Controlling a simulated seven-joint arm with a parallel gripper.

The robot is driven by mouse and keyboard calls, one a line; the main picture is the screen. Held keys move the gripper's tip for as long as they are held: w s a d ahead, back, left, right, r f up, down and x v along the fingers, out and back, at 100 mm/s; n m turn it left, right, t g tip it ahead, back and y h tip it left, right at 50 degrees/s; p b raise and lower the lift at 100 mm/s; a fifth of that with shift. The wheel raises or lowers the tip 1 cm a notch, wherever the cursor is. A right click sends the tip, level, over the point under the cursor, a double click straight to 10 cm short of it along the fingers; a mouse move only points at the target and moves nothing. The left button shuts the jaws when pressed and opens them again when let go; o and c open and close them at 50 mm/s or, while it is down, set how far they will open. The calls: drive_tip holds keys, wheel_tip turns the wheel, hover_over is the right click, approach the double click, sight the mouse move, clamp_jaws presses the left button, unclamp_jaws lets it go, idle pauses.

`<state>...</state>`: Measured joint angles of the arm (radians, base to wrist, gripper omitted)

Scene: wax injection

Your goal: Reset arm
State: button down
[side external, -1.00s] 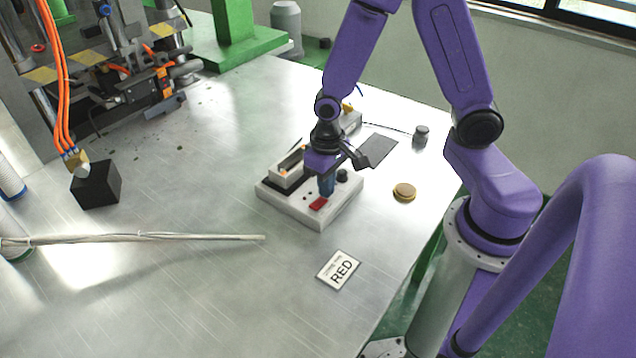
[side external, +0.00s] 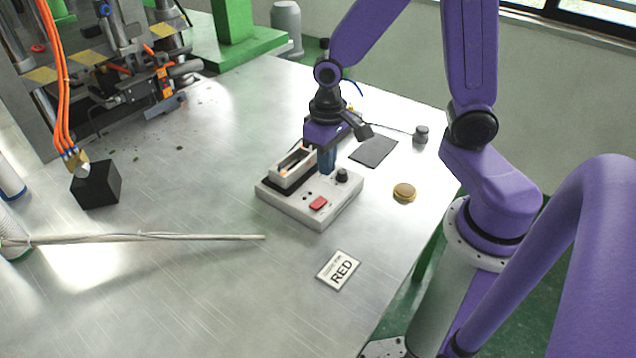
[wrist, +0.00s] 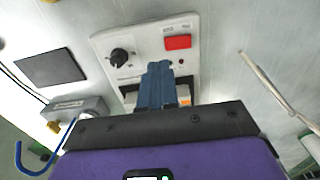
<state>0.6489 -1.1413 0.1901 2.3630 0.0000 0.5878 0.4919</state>
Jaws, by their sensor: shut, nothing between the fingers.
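My gripper (side external: 328,165) is purple with blue fingers. It points down over the back part of a white control box on the table, and its fingers are shut with nothing between them. The control box (side external: 332,208) has a red switch (side external: 318,204), a black knob (side external: 342,175) and a small open tray (side external: 293,166) on top. In the wrist view the shut blue fingers (wrist: 157,88) hang in front of the box, with the knob (wrist: 121,57) and red switch (wrist: 178,42) beyond them. Whether the fingertips touch the box cannot be told.
A black block (side external: 96,185) and a wrapped rod (side external: 150,237) are at left.

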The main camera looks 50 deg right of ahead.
drive_tip(key=shift+r, duration=0.1)
drive_tip(key=s+r+n, duration=0.3)
drive_tip(key=s+n, duration=0.3)
drive_tip(key=s, duration=0.2)
drive_tip(key=s+a+r+n, duration=0.1)
drive_tip(key=s+r+n, duration=0.3)
drive_tip(key=s+n, duration=0.2)
drive_tip(key=s, duration=0.2)
drive_tip(key=shift+s+a+r+n, duration=0.25)
drive_tip(key=shift+s+r+n, duration=0.05)
idle(0.8)
